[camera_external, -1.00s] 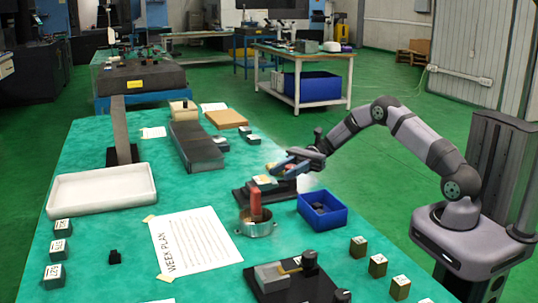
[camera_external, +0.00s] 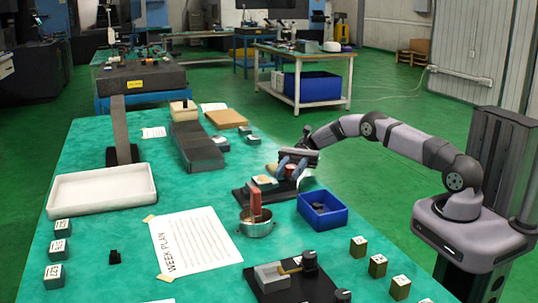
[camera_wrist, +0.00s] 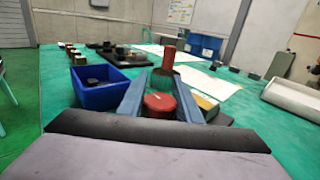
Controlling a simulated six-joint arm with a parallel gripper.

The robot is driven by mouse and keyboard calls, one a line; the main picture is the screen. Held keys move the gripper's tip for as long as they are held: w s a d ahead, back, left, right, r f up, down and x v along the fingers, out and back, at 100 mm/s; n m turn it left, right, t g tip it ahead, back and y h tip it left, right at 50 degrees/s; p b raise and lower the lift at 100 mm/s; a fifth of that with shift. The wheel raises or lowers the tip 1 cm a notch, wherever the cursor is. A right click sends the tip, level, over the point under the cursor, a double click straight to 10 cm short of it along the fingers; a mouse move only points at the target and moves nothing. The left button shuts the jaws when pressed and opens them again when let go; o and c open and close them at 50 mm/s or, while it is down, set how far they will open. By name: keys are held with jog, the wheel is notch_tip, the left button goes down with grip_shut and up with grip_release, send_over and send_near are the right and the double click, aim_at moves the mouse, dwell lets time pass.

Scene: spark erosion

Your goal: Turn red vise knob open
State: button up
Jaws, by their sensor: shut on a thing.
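The red vise knob (camera_wrist: 159,104) sits between the two blue fingers of my gripper (camera_wrist: 160,103) in the wrist view. My gripper is shut on it, with one finger on each side. In the external view my gripper (camera_external: 288,167) is over the back right end of the dark vise (camera_external: 262,188), and a bit of the red knob (camera_external: 291,170) shows between the fingers. The vise holds a pale block near its middle. The fingers and wrist hide part of the knob and the vise's far end.
A second dark vise (camera_external: 292,280) is at the front. A week plan sheet (camera_external: 195,240) lies left.

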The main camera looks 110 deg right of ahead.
jog(key=o, duration=1.1)
jog(key=shift+r, duration=0.1)
notch_tip(320, 180, up, 10)
jog(key=p, duration=1)
